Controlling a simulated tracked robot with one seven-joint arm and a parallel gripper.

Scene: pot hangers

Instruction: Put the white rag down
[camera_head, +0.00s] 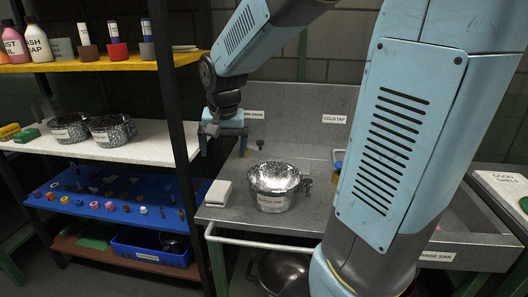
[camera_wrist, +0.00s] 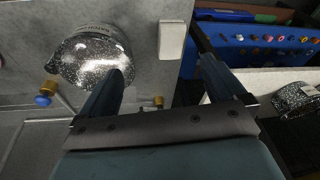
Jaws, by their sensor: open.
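The white rag (camera_head: 219,193), a folded block-like shape, lies on the grey counter (camera_head: 240,224) near its left edge, left of a speckled pot (camera_head: 275,184). In the wrist view the rag (camera_wrist: 172,41) lies beyond my fingertips, with the pot (camera_wrist: 92,60) to its left. My gripper (camera_head: 223,148) hangs above the back left of the counter, fingers down. In the wrist view its fingers (camera_wrist: 163,66) are spread apart with nothing between them. The gripper is apart from the rag.
A shelf rack stands left, with bottles on its yellow shelf (camera_head: 88,65), speckled pots (camera_head: 110,129) on the white shelf and small coloured parts on the blue shelf (camera_head: 105,211). A dark rack post (camera_head: 172,115) stands near my gripper. A rail (camera_head: 255,241) runs along the counter front.

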